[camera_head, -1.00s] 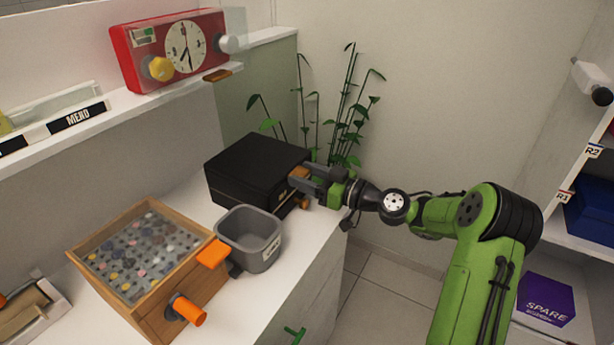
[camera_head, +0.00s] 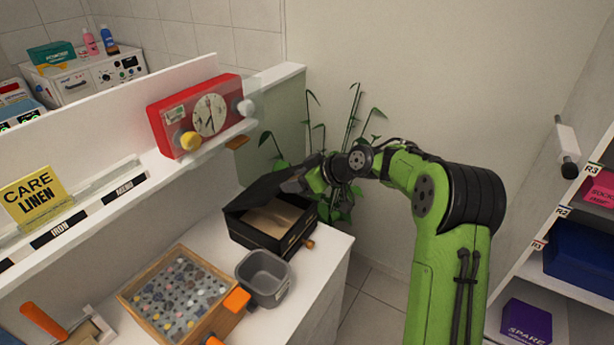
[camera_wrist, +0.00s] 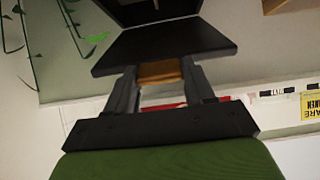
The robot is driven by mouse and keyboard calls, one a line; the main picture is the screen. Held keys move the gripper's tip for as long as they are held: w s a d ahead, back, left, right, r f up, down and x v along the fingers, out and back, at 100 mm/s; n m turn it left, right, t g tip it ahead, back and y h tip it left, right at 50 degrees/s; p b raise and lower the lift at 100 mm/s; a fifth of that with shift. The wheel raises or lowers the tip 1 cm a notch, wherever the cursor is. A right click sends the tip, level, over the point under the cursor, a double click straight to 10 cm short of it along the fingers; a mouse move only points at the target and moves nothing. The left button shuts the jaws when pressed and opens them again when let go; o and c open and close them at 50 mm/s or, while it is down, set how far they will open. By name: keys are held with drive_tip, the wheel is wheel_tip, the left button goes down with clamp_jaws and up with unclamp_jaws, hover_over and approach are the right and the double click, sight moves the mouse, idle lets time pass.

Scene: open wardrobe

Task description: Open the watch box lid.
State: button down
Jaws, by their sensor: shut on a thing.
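The black watch box (camera_head: 256,236) stands on the white counter in the head view. Its lid (camera_head: 262,190) is tilted up part way, and a beige interior (camera_head: 276,217) shows beneath it. My gripper (camera_head: 293,184) is at the lid's raised front edge. In the wrist view my gripper (camera_wrist: 160,69) has its two dark fingers on either side of an orange-brown tab (camera_wrist: 160,76) on the lid's edge, shut on it. The dark lid (camera_wrist: 165,45) spans the view just beyond the fingers.
A grey bin (camera_head: 264,279) and a wooden tray of small items (camera_head: 130,297) stand in front of the box. A red clock unit (camera_head: 168,136) sits on the shelf behind. A plant (camera_head: 350,130) rises beyond the box, close to my arm.

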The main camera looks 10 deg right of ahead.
drive_tip(key=w+a+r+g+h+p, duration=0.1)
drive_tip(key=w+a+r+p, duration=0.5)
drive_tip(key=r+p, duration=0.2)
drive_tip(key=shift+w+a+g+h+p, duration=0.3)
drive_tip(key=shift+g+h+p, duration=0.1)
drive_tip(key=shift+p, duration=0.9)
drive_tip(key=shift+f, duration=0.1)
drive_tip(key=shift+c, duration=2)
unclamp_jaws()
drive_tip(key=shift+f, duration=0.1)
drive_tip(key=b+v, duration=0.1)
drive_tip(key=v, duration=1.4)
drive_tip(key=shift+s+d+r, duration=0.2)
drive_tip(key=shift+s+d, duration=0.05)
